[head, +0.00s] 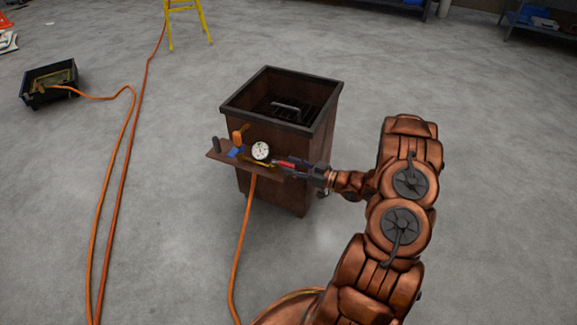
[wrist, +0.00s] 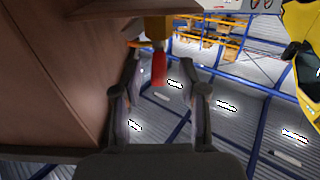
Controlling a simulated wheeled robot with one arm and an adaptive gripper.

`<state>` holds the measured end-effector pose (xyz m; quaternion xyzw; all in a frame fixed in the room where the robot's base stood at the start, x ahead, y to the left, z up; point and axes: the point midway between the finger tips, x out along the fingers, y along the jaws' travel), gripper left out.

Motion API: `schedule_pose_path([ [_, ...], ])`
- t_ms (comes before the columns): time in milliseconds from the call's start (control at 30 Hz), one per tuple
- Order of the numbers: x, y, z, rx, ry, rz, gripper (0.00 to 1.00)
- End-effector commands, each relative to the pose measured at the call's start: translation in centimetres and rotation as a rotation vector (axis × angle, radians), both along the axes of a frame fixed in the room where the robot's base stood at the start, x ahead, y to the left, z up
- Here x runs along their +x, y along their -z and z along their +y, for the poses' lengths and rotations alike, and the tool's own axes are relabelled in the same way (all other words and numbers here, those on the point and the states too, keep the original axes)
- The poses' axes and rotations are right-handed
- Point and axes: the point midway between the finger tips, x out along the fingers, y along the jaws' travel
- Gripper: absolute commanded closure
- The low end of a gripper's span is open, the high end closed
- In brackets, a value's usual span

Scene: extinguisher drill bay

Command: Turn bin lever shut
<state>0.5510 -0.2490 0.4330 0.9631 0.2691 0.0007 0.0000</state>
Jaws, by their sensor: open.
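The bin (head: 275,165) is a brown square box with a dark rim and a dark inside, in the middle of the head view. A small red lever (head: 286,162) shows at its front, beside the white gauge. In the wrist view the red lever (wrist: 159,69) sticks out from a yellow fitting (wrist: 156,28). My gripper (head: 297,166) reaches it from the right in the head view. In the wrist view my gripper (wrist: 161,64) is open, with the red lever between its two fingers. I cannot tell whether either finger touches it.
A brown shelf (head: 214,155) on the bin's front holds the gauge (head: 260,151), an orange knob (head: 238,138) and a blue piece (head: 235,153). An orange hose (head: 245,225) hangs from there to the floor. A black tray (head: 50,72) stands far left.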

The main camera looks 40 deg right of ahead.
Motion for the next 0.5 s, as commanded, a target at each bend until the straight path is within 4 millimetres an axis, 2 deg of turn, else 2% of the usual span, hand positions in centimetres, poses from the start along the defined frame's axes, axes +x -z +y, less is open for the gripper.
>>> schedule_pose_path([
  [200, 1.3, 0.0, 0.7, 0.0, 0.002, 0.0, 0.58],
  [500, 1.5, 0.0, 0.8, -0.001, 0.004, 0.001, 0.58],
])
